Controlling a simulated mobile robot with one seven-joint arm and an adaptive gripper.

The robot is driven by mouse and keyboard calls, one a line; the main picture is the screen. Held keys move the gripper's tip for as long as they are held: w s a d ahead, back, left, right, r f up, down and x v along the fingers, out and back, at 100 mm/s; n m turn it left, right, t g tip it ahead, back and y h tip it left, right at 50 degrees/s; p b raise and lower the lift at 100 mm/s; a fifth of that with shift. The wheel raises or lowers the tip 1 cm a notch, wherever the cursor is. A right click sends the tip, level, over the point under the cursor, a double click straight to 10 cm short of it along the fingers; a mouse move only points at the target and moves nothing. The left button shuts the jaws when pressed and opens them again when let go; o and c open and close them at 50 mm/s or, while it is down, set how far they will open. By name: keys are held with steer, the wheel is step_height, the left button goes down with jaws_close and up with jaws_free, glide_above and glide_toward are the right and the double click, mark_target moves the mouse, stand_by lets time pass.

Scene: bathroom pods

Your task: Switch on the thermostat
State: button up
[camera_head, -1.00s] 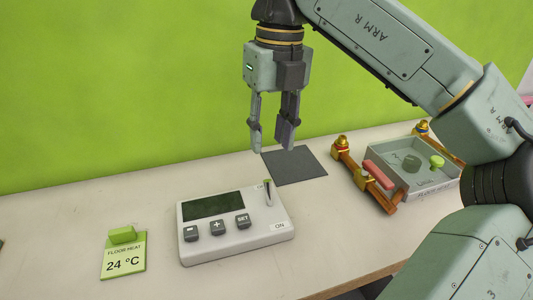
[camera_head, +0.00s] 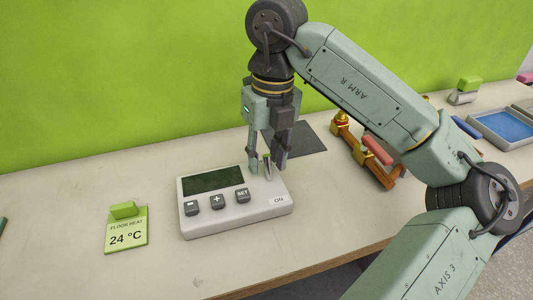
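The thermostat (camera_head: 238,218) is a white box on the table with a dark blank screen (camera_head: 213,180). It has three grey buttons, marked minus, plus and SET. A small upright lever (camera_head: 267,165) stands at its right side, behind an ON label (camera_head: 279,199). My gripper (camera_head: 268,168) points down over the right part of the thermostat, its two fingers apart on either side of the lever. From this view I cannot tell whether a finger touches the lever.
A green card (camera_head: 126,231) reading FLOOR HEAT 24 °C stands left of the thermostat. A dark mat (camera_head: 306,140) lies behind my gripper. The front left table is clear.

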jaws_close()
stand_by(0.4)
